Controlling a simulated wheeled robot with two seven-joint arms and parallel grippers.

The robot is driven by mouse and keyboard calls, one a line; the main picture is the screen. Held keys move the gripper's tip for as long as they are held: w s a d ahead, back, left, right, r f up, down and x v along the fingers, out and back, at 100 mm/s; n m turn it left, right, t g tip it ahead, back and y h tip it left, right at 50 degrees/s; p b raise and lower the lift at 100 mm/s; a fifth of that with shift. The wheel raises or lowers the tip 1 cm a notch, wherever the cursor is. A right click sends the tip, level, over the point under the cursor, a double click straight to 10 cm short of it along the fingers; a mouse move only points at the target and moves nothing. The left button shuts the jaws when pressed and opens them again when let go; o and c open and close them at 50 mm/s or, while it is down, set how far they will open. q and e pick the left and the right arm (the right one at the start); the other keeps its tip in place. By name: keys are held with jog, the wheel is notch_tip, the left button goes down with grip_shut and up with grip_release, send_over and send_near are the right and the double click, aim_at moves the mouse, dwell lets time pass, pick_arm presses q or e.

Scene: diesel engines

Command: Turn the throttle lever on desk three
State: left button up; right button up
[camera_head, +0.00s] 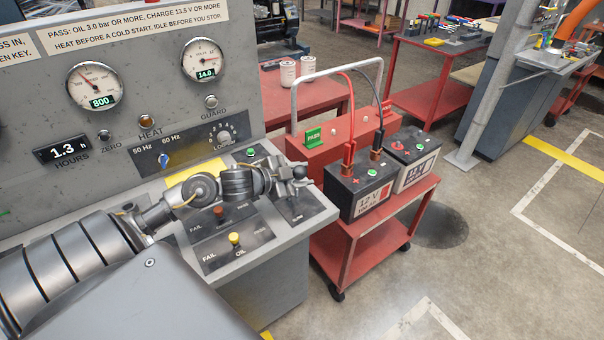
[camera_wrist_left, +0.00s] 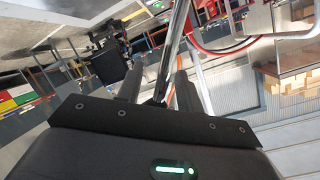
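My left gripper (camera_head: 284,174) reaches over the right end of the grey desk (camera_head: 275,245), above a dark plate (camera_head: 298,203) with small white lettering. Dark and metal parts there overlap, so the throttle lever is hard to tell from my gripper in the head view. In the left wrist view, the two fingers of my left gripper (camera_wrist_left: 158,88) stand apart. A shiny metal rod (camera_wrist_left: 176,40), possibly the lever, runs between them, with a gap at the left finger; contact with the right finger is unclear. My right gripper is not in view.
A yellow knob (camera_head: 234,238) and a red knob (camera_head: 218,211) stand on the desk under my wrist. The gauge panel (camera_head: 150,70) rises behind. A red cart (camera_head: 360,225) with a black battery (camera_head: 352,190) stands close on the right. Open floor lies farther right.

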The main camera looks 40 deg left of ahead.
pick_arm(q)
grip_shut()
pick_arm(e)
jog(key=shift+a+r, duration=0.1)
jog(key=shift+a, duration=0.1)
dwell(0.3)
